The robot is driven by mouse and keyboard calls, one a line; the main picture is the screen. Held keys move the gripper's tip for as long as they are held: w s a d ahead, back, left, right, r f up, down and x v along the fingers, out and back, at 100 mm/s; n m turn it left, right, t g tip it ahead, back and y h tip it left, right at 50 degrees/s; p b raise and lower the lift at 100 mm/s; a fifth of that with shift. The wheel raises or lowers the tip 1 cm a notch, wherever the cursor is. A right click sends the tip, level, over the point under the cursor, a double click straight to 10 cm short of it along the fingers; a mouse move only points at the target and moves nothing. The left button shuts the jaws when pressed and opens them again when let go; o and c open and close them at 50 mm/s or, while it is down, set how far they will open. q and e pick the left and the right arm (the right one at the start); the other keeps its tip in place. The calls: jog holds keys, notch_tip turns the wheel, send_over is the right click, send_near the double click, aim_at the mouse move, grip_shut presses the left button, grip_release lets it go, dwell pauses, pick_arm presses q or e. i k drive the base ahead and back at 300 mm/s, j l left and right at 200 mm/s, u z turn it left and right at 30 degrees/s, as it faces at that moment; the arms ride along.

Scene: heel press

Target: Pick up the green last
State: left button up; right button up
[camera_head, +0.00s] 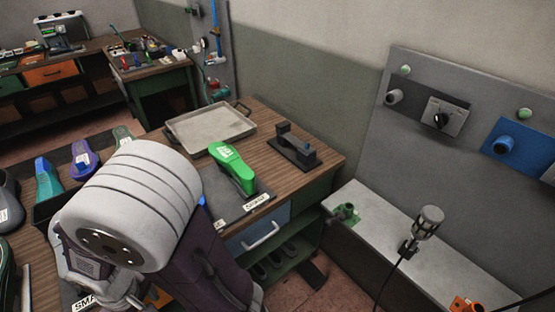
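The green last (233,170) lies on a dark grey mat (232,206) on the wooden bench, near the bench's front edge. It has a white label on its wider end, and its narrower, taller end points toward the lower right. Nothing is touching it from above. A large white arm link of mine fills the lower left, left of the green last and apart from it in the picture. I cannot make out the fingers of either gripper.
A metal tray (211,130) sits behind the green last, and a dark stand (295,147) is to its right. A grey machine with knobs (455,130) is at the right.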

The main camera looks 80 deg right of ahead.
aim_at(232, 168)
jog(key=k+l+z, duration=0.1)
jog(key=l+z, duration=0.3)
jog(key=l, duration=0.6)
jog(key=l+z, duration=0.4)
jog(key=l, duration=0.6)
jog(key=i, duration=0.05)
